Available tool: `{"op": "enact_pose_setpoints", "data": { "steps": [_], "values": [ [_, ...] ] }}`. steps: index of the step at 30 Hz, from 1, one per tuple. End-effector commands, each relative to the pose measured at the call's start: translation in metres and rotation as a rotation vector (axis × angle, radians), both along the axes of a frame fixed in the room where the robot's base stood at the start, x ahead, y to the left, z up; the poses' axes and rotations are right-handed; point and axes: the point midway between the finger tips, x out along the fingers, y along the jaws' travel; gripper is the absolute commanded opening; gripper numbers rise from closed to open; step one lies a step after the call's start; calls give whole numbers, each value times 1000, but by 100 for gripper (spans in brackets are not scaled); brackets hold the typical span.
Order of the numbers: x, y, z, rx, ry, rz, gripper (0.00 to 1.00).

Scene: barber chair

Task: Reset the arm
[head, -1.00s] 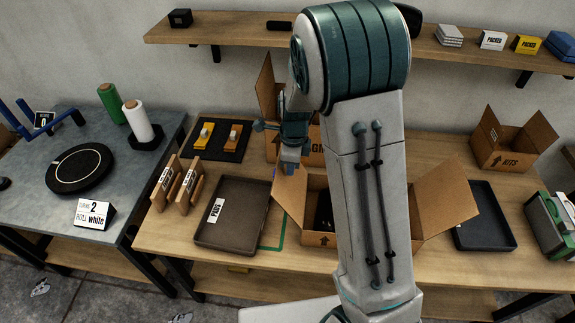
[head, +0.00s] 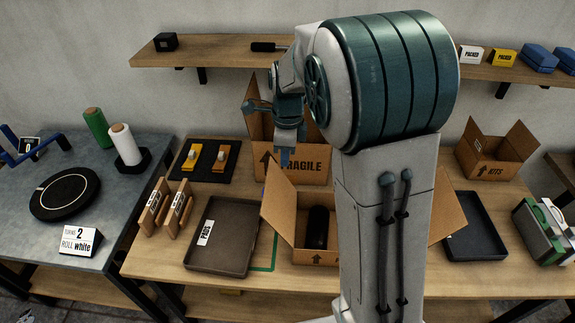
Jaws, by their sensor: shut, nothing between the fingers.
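My arm stands upright in the middle of the head view and bends over at the top. My gripper (head: 286,158) hangs pointing down from the arm's end, in front of the FRAGILE box (head: 308,168) and above the back left of an open cardboard box (head: 283,212). Its fingers are shut and nothing shows between them. A dark rolled object (head: 318,228) stands inside the open box. My arm hides the right part of that box.
On the wooden table are a PADS tray (head: 205,262), a black tray (head: 490,240) and a KITS box (head: 488,165). A grey table (head: 110,200) at the left holds wrap rolls and a black turntable (head: 64,194). A wall shelf (head: 225,52) runs behind my arm.

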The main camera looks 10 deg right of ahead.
Motion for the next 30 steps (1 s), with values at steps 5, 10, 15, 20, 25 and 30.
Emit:
{"op": "enact_pose_setpoints", "data": {
  "steps": [5,10,15,20,25,30],
  "values": [
    [0,2,5,0,0,0,0],
    [-9,-2,14,7,-18,73,0],
    [-43,-12,37,14,-83,357,0],
    [-82,-22,55,-14,-158,687,0],
    [-125,-30,68,-81,-226,1038,0],
    [-166,-37,71,-183,-267,1382,0]
  ]
}}
